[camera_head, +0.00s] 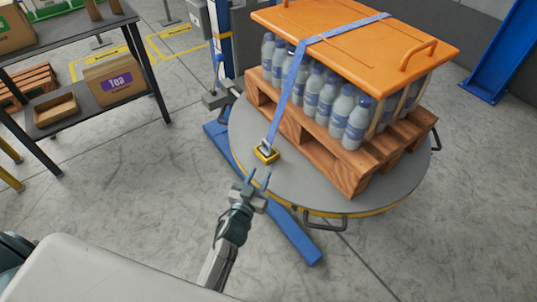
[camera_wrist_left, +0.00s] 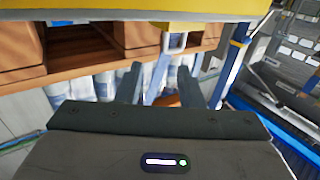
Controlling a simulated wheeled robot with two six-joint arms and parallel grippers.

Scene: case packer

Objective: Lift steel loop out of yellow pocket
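The yellow pocket (camera_head: 268,155) sits on the near-left rim of the round grey turntable. The steel loop (camera_head: 265,149) at the lower end of the blue strap (camera_head: 287,98) appears seated in it; its exact fit is too small to tell. My left gripper (camera_head: 256,179) is open and empty, just in front of the pocket and apart from it. In the left wrist view its two fingers (camera_wrist_left: 173,84) are spread. A yellow bracket (camera_wrist_left: 176,50) shows beyond them, near the top of that view. My right gripper is not in view.
A wooden pallet (camera_head: 310,135) on the turntable (camera_head: 250,120) carries several bottles (camera_head: 330,95) under an orange lid (camera_head: 350,40). The strap runs over the lid. A black handle (camera_head: 318,222) juts from the near rim. A shelf with boxes (camera_head: 110,80) stands left.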

